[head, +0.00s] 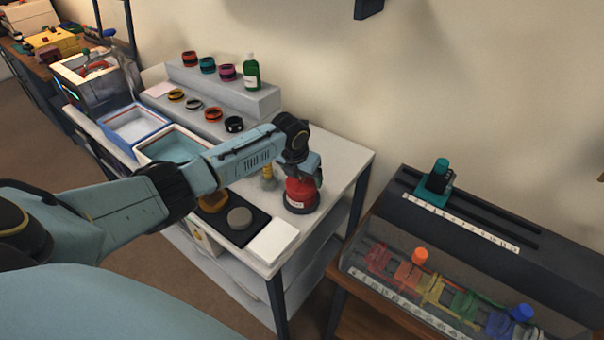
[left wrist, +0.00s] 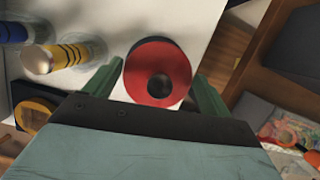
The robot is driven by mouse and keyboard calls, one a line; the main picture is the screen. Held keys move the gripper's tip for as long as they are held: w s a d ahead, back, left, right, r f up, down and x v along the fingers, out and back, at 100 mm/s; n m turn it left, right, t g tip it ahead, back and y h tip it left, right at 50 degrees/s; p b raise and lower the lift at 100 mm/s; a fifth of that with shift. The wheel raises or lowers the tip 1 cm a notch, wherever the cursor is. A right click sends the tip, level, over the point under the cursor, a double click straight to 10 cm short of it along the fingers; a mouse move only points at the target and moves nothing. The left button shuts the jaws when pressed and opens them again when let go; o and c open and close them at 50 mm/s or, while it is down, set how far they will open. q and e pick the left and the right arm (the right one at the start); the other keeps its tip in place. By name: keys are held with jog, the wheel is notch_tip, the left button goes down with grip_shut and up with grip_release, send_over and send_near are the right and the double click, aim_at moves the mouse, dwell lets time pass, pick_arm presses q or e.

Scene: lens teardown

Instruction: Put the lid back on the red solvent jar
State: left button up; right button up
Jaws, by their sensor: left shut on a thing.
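The red solvent jar (head: 298,196) stands near the right end of the white bench, with a pale label and a dark band at its foot. My left gripper (head: 308,168) is over it, pointing down. In the left wrist view a red round piece (left wrist: 180,75) with a dark round centre sits between the green fingers of my left gripper (left wrist: 158,92), which is shut on it. I cannot tell whether this piece is the lid or the jar's own top. A grey disc (head: 239,217) lies on a black mat (head: 254,229). My right gripper is not in view.
A white block (head: 273,242) lies at the bench's front right corner. A yellow-banded bottle (left wrist: 72,54) stands left of the jar. Trays (head: 137,125) and a stepped rack with rings and a green bottle (head: 251,71) are farther left and back.

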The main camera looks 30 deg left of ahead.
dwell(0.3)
pick_arm(q)
jog(key=o, duration=0.9)
jog(key=shift+o, duration=0.2)
jog(key=shift+r+p, duration=3.3)
jog(key=shift+r, duration=0.25)
grip_shut()
